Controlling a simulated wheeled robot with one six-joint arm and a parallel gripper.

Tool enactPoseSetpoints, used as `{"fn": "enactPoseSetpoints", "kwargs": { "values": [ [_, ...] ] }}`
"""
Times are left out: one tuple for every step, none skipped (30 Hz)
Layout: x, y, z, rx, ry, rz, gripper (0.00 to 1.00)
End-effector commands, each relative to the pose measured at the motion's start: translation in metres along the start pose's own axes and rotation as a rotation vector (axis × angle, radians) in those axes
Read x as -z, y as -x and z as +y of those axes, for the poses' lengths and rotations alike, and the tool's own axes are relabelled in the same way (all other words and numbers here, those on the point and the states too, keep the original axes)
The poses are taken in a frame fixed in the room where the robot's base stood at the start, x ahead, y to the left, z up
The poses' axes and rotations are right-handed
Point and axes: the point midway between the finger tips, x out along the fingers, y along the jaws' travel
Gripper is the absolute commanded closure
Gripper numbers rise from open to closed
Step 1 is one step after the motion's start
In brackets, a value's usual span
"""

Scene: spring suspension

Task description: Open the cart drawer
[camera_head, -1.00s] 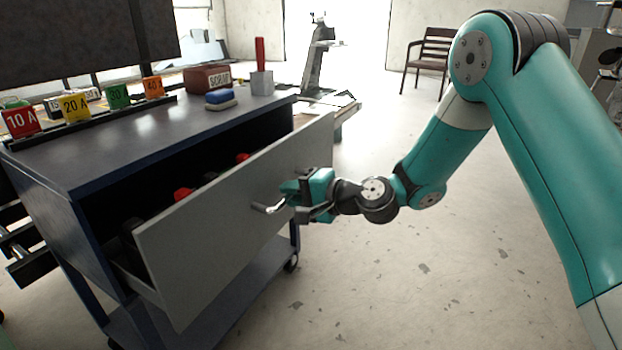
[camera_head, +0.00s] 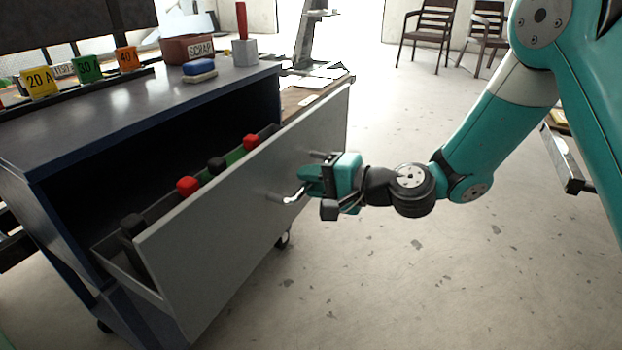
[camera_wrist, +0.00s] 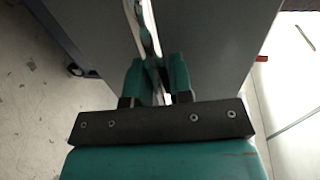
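The cart (camera_head: 110,115) has a dark grey top and a blue frame. Its wide grey drawer (camera_head: 235,205) is pulled well out, with a clear gap between its front and the cart body. The silver handle (camera_head: 288,198) is on the drawer front and runs between my fingers in the wrist view (camera_wrist: 148,28). My gripper (camera_head: 308,181) is at the handle, its two teal fingers (camera_wrist: 158,80) closed around it. The fingers hide part of the handle.
Red and black items (camera_head: 187,186) lie in the drawer. Open floor (camera_head: 400,280) lies right; chairs (camera_head: 428,32) stand behind.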

Motion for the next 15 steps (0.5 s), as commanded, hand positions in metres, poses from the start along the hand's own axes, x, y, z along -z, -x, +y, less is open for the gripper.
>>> {"fn": "enactPoseSetpoints", "kwargs": {
  "values": [
    [0.0007,0.0003,0.0001,0.0,0.0,0.001,0.67],
    [0.0005,0.0003,0.0001,0.0,0.0,0.001,0.6],
    [0.0002,0.0002,0.0001,0.0,-0.001,0.0,0.58],
    [0.0001,0.0001,0.0,0.0,-0.001,-0.001,0.58],
    [-0.0001,0.0001,0.0,0.0,-0.001,-0.001,0.58],
    [-0.0003,0.0,0.0,0.0,-0.001,-0.002,0.58],
    [-0.0004,0.0,-0.0001,0.0,-0.001,-0.002,0.58],
    [-0.0005,0.0,-0.0001,0.0,-0.002,-0.002,0.58],
    [-0.0006,-0.0001,-0.0001,0.0,-0.002,-0.003,0.58],
    [-0.0007,-0.0001,-0.0001,0.0,-0.002,-0.003,0.58],
    [-0.0007,0.0,-0.0001,0.0,-0.002,-0.003,0.58],
    [-0.0007,0.0,-0.0001,0.0,-0.002,-0.003,0.58],
    [-0.0007,0.0,-0.0001,0.0,-0.002,-0.003,0.58],
    [-0.0007,0.0004,-0.0001,0.0,-0.002,-0.003,0.58],
    [-0.0006,0.0015,-0.0001,0.0,-0.003,-0.003,0.58]
  ]
}}
